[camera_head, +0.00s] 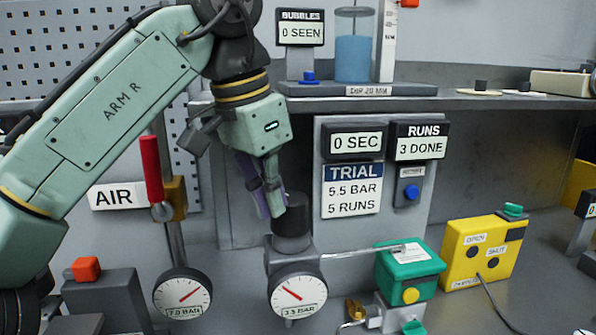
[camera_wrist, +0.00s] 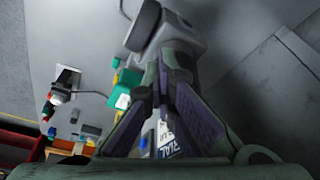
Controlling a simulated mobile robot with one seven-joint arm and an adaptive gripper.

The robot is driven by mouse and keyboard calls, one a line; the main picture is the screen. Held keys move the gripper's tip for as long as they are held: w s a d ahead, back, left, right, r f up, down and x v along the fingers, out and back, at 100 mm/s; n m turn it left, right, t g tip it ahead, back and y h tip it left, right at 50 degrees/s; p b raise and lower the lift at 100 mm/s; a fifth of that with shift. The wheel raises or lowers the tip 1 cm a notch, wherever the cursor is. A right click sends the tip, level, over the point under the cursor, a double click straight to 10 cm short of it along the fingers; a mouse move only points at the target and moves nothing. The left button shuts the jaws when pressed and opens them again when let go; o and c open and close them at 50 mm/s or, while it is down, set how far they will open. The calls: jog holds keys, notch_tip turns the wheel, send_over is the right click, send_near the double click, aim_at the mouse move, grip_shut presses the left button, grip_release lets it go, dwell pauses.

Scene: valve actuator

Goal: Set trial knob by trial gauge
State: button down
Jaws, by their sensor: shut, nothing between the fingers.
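The trial knob (camera_head: 290,222) is a dark round cap on a grey regulator body. The trial gauge (camera_head: 297,292) is a white dial below it, with a red needle pointing up-left and a label that looks like 3.5 BAR. My gripper (camera_head: 273,208) is shut and empty, pointing down, its fingertips at the knob's upper left side. I cannot tell whether they touch it. The trial sign (camera_head: 352,190) reads 5.5 BAR, 5 RUNS.
A second gauge (camera_head: 183,293) reading about 7.0 BAR stands at left, under a red lever (camera_head: 151,168). A green box (camera_head: 410,270) and a yellow switch box (camera_head: 482,252) stand right. The runs display (camera_head: 420,142) shows 3 DONE. A shelf (camera_head: 470,102) overhangs behind.

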jog(key=shift+w+a+f+p, duration=0.1)
jog(key=shift+a+f+p, duration=0.1)
jog(key=shift+p, duration=0.2)
jog(key=shift+w+a, duration=0.15)
jog(key=shift+a, duration=0.1)
jog(key=shift+w+a, duration=0.45)
jog(key=shift+w, duration=0.15)
jog(key=shift+w+a, duration=0.4)
jog(key=shift+w, duration=0.2)
jog(key=shift+a, duration=0.15)
notch_tip(320, 180, up, 6)
jog(key=shift+a, duration=0.15)
dwell(0.5)
